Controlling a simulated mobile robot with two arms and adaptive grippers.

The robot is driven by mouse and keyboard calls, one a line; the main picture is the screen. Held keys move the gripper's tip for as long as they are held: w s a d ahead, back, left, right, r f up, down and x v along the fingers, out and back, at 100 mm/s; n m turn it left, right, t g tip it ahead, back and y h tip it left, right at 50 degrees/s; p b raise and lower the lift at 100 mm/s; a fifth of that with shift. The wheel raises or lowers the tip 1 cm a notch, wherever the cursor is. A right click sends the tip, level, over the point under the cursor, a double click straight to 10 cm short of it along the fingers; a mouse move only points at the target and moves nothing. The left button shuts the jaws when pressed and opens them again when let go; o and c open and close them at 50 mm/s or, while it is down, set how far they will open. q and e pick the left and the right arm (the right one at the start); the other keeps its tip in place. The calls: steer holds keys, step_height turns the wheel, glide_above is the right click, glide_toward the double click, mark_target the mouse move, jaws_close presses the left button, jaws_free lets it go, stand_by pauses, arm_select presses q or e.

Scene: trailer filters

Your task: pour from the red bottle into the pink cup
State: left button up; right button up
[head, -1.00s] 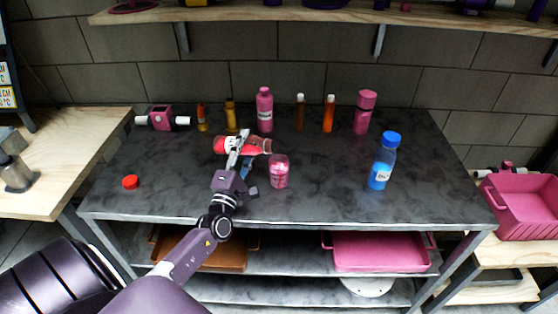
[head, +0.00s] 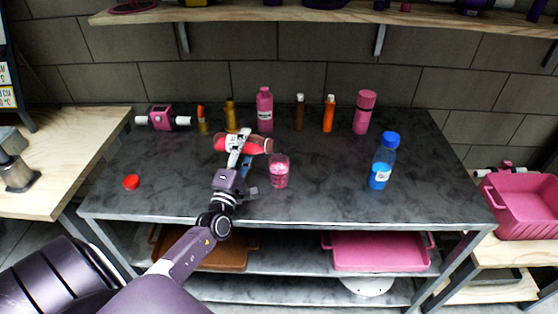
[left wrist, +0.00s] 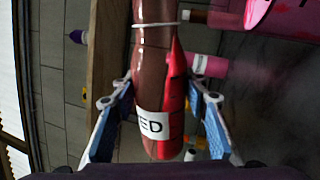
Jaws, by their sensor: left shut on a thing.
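The red bottle (head: 258,144) lies nearly on its side in my left gripper (head: 238,142), above the dark table. Its neck points right, toward the space above the pink cup (head: 279,178). The cup stands upright on the table with pinkish contents. In the left wrist view, the fingers of my left gripper (left wrist: 163,105) stand on both sides of the bottle (left wrist: 152,75), which shows a white label ending in "ED" and red liquid along one side. Part of the cup (left wrist: 285,15) shows at the top right there. I cannot make out a stream. My right gripper is out of view.
A red cap (head: 131,182) lies on the table's left. A blue bottle (head: 383,165) stands right of the cup. Several bottles, including a pink bottle (head: 265,110) and an orange bottle (head: 329,114), line the back. The front right of the table is clear.

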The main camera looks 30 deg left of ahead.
arm_select(q)
steer(key=shift+r+m+h+p, duration=0.3)
steer(key=shift+r+m, duration=0.2)
steer(key=shift+m, duration=0.2)
stand_by(0.8)
steer(key=shift+d+f, duration=0.1)
